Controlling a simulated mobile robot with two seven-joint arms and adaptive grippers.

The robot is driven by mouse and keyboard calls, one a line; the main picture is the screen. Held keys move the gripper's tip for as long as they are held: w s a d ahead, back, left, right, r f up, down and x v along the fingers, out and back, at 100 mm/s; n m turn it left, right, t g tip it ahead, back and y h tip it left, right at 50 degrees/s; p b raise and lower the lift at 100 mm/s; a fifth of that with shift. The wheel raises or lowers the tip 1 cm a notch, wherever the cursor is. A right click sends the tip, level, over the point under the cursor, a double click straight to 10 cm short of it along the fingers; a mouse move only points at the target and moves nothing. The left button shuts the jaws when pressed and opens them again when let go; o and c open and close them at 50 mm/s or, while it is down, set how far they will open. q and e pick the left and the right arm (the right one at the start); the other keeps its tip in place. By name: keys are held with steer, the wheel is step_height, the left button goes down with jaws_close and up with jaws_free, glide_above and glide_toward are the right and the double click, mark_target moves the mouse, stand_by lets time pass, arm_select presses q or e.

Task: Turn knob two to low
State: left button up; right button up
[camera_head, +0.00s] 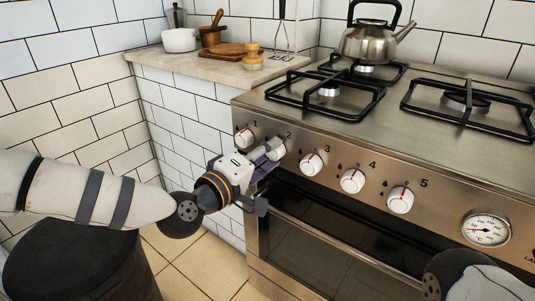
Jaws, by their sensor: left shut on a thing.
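Knob two (276,149) is a white knob on the stove's steel front panel, under the printed number 2. My left gripper (268,154) reaches it from the lower left and is shut on it. The fingers cover part of the knob, so its pointer setting cannot be read. Knob one (243,138) is just left of it, and knob three (311,163) is to the right. Part of my right arm (470,277) shows at the lower right corner; its gripper is not clearly visible.
The oven door handle (330,254) runs below the panel. Knobs four (352,180) and five (400,199) and a temperature dial (486,230) lie to the right. A kettle (369,42) stands on a back burner. A counter (200,70) with pots and boards is at the back left.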

arm_select(q)
steer(key=o, duration=1.1)
steer(key=shift+o, duration=0.2)
steer(key=shift+s, duration=0.1)
steer(key=f+v, duration=0.1)
steer(key=v, duration=1)
steer(key=shift+s+a+r, duration=0.3)
steer(key=shift+r, duration=0.15)
